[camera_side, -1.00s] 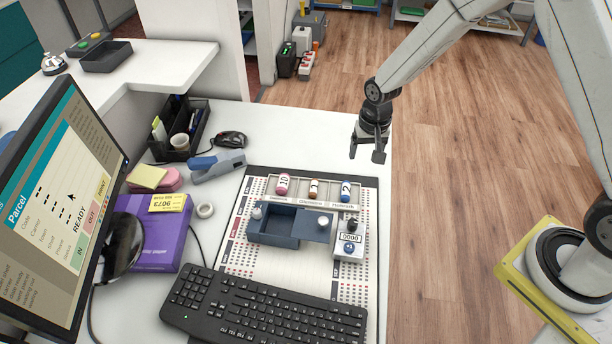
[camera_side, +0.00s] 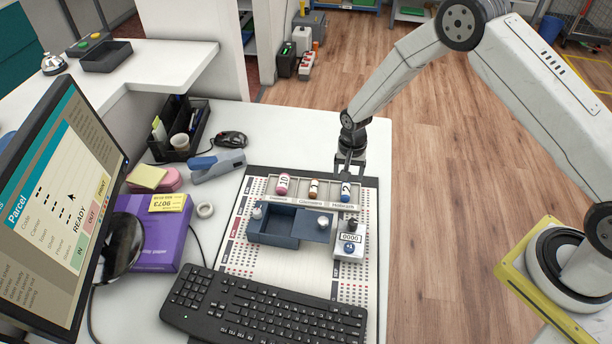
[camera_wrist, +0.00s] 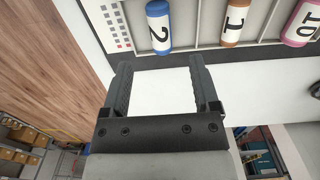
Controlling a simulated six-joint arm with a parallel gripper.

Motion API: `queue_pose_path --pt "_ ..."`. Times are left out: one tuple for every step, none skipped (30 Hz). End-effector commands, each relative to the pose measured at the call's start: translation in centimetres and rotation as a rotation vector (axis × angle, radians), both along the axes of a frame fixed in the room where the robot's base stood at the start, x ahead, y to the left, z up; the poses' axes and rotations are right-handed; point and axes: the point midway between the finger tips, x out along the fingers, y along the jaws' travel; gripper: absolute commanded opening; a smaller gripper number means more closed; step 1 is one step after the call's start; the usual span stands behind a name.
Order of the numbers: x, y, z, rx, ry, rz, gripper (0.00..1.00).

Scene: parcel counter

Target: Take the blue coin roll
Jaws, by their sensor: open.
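My gripper (camera_side: 351,178) is open and empty, just behind and above the blue roll in the side view. In the wrist view my gripper's two fingers (camera_wrist: 161,80) are spread with only white counter between them. The fingers appear apart from the roll.
A dark blue box (camera_side: 273,236) and a small counter device (camera_side: 350,245) sit in front of the tray. The keyboard (camera_side: 265,310) lies nearer.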

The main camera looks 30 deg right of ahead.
Motion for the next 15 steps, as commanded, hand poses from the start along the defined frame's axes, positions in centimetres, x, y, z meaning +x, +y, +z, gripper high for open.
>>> queue_pose_path --pt "0.0 0.0 -0.5 0.000 0.001 0.000 0.78" --pt "0.0 0.0 -0.7 0.000 0.001 0.000 0.78" --pt "-0.1 0.0 -1.0 0.000 0.003 0.000 0.78" --pt "-0.1 0.0 -1.2 0.000 0.003 0.000 0.78" --pt "-0.1 0.0 -1.3 0.000 0.003 0.000 0.78" --pt "-0.1 0.0 -1.5 0.000 0.001 0.000 0.78" --pt "0.0 0.0 -1.5 0.000 0.001 0.000 0.78" --pt "0.0 0.0 -1.6 0.000 0.000 0.000 0.78" --pt "0.0 0.0 -1.6 0.000 0.000 0.000 0.78" --pt "0.0 0.0 -1.6 0.000 0.000 0.000 0.78" --pt "0.0 0.0 -1.6 0.000 0.000 0.000 0.78" --pt "0.0 0.0 -1.6 0.000 0.000 0.001 0.78" --pt "0.0 0.0 -1.6 0.000 0.000 0.001 0.78" --pt "0.0 0.0 -1.7 0.000 0.000 0.001 0.78" --pt "0.0 0.0 -1.8 0.000 0.000 0.001 0.78"
